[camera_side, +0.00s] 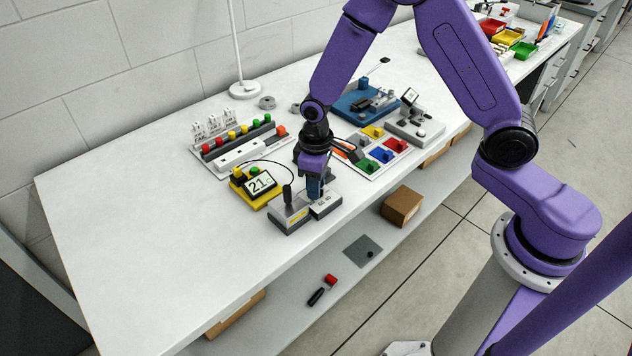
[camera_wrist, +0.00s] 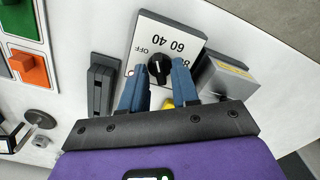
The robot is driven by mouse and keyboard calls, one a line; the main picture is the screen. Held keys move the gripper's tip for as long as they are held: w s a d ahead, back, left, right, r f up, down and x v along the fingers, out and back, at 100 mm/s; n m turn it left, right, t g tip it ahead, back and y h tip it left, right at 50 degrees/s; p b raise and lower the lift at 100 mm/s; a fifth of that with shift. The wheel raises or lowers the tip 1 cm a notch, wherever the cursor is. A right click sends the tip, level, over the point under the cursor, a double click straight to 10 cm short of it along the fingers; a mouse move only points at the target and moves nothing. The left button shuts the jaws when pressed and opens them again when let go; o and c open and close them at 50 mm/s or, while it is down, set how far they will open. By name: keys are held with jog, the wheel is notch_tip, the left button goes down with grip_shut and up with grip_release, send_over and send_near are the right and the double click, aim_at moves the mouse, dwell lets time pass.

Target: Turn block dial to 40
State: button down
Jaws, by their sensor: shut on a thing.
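The block dial (camera_wrist: 141,30) is a pale panel in the wrist view, with OFF, 40, 60 and 80 printed around a black knob (camera_wrist: 159,67). A small white mark shows on the knob's upper part, but I cannot tell exactly which figure it points to. My gripper (camera_wrist: 157,80) has its two blue fingers on either side of the knob and is shut on it. In the side view my gripper (camera_side: 314,196) points down at small grey blocks near the table's front edge. My fingers partly hide the 80 and the panel's lower part.
A grey box with a yellow label (camera_wrist: 228,78) stands close right of the dial, and a dark grey block (camera_wrist: 102,85) close left. In the side view a yellow unit (camera_side: 260,185) reads about 21. The table's left part is clear.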

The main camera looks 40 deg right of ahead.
jog(key=shift+m, duration=0.6)
jog(key=c, duration=1.2)
grip_release()
jog(key=shift+r, duration=0.1)
notch_tip(320, 180, up, 17)
jog(key=shift+r, duration=0.15)
